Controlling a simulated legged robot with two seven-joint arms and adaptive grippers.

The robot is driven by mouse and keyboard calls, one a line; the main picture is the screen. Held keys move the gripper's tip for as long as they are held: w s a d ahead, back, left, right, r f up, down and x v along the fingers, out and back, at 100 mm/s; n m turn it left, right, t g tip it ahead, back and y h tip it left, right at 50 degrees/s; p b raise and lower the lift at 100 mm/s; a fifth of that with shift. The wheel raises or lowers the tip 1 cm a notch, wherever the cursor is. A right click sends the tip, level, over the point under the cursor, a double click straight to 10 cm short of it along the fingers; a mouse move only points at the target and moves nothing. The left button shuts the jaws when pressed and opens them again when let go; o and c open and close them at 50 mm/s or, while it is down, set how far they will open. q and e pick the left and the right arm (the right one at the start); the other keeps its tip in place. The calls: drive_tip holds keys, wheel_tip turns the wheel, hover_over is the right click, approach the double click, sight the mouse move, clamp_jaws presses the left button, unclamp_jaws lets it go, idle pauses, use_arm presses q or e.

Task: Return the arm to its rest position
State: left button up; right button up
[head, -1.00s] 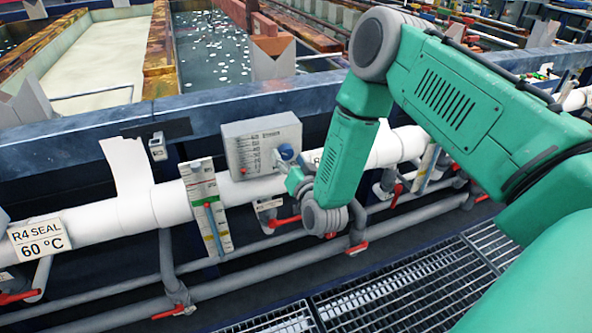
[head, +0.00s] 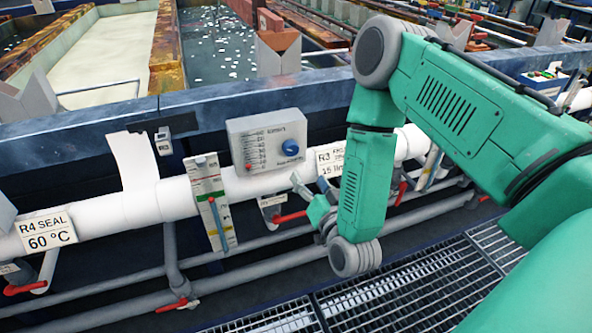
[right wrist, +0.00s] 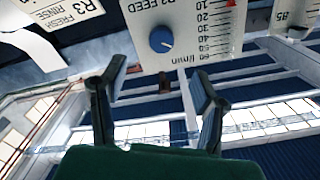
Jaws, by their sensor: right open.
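My right arm reaches in from the right in the head view, with its green forearm hanging down in front of the white pipe. My right gripper (head: 309,187) is open and empty, just below and right of the grey dosing box with a blue knob (head: 290,147). The right wrist view shows its two dark fingers (right wrist: 158,88) spread apart, with the blue knob (right wrist: 161,39) beyond them, not touched. The box's scale panel (right wrist: 190,18) reads R3 FEED and l/min. My left gripper is not in view.
A white pipe (head: 110,208) runs along the tank front with an R4 SEAL 60 °C sign (head: 47,234). A gauge strip (head: 211,200) and red-handled valves (head: 290,217) stand close by. Metal grating (head: 400,290) covers the floor. Tanks lie behind the blue-grey ledge (head: 200,105).

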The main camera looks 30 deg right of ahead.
drive_tip(key=s+a+f+n+g+y, duration=0.3)
drive_tip(key=s+a+f+g+y, duration=0.15)
drive_tip(key=f, duration=0.45)
drive_tip(key=s+a+f+n+g+b, duration=0.1)
drive_tip(key=s+f+g, duration=0.3)
drive_tip(key=s, duration=0.7)
drive_tip(key=s+f+n+g+b, duration=0.1)
drive_tip(key=s+f+n+g, duration=0.3)
drive_tip(key=s+g, duration=0.4)
drive_tip(key=s+f, duration=0.1)
drive_tip(key=s, duration=0.3)
drive_tip(key=shift+a+f, duration=0.15)
drive_tip(key=shift+a, duration=0.25)
drive_tip(key=c, duration=0.4)
drive_tip(key=shift+s, duration=0.1)
drive_tip(key=shift+c, duration=0.6)
